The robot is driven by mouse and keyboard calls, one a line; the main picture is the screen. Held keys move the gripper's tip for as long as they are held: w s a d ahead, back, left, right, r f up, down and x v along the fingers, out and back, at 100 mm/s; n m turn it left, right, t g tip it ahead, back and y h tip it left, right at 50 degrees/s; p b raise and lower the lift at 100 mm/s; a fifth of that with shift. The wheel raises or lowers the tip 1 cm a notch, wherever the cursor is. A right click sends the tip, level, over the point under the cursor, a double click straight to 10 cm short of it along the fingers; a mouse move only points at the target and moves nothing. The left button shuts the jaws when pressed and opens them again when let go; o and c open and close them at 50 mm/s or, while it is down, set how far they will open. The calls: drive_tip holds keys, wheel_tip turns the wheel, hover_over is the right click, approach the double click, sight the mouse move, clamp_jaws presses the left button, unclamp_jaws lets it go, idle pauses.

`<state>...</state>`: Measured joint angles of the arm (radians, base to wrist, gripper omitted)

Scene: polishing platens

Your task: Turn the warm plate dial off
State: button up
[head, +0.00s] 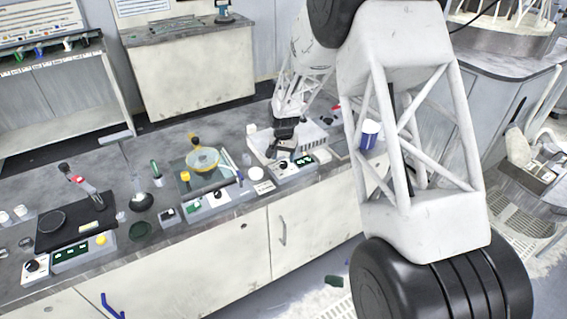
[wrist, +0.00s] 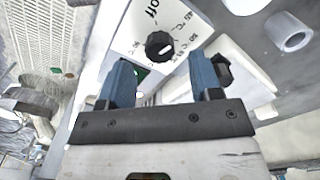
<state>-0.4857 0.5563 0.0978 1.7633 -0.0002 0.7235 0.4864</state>
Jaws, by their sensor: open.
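The black dial (wrist: 159,45) sits on a white panel (wrist: 128,40) in the wrist view. The panel has the word "off" above the dial and temperature marks to its right. A small pale mark on the dial seems to lie toward its lower right, not toward "off". In the head view a dark dial (head: 283,165) shows on the front of the right-hand bench unit. My gripper (wrist: 163,75) is open, with a blue finger on either side below the dial in the picture and nothing between them. In the head view my gripper (head: 285,138) is just behind that unit's front panel.
A dark faceted knob (wrist: 223,70) is close beside the right finger. A green display (head: 304,160) is right of the dial.

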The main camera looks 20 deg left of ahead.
sight(283, 163)
drive_tip(key=shift+f, duration=1.75)
drive_tip(key=shift+c, duration=0.3)
drive_tip(key=c, duration=0.9)
drive_tip(key=shift+r+n, duration=0.1)
drive_tip(key=shift+n, duration=0.3)
drive_tip(key=n, duration=1.1)
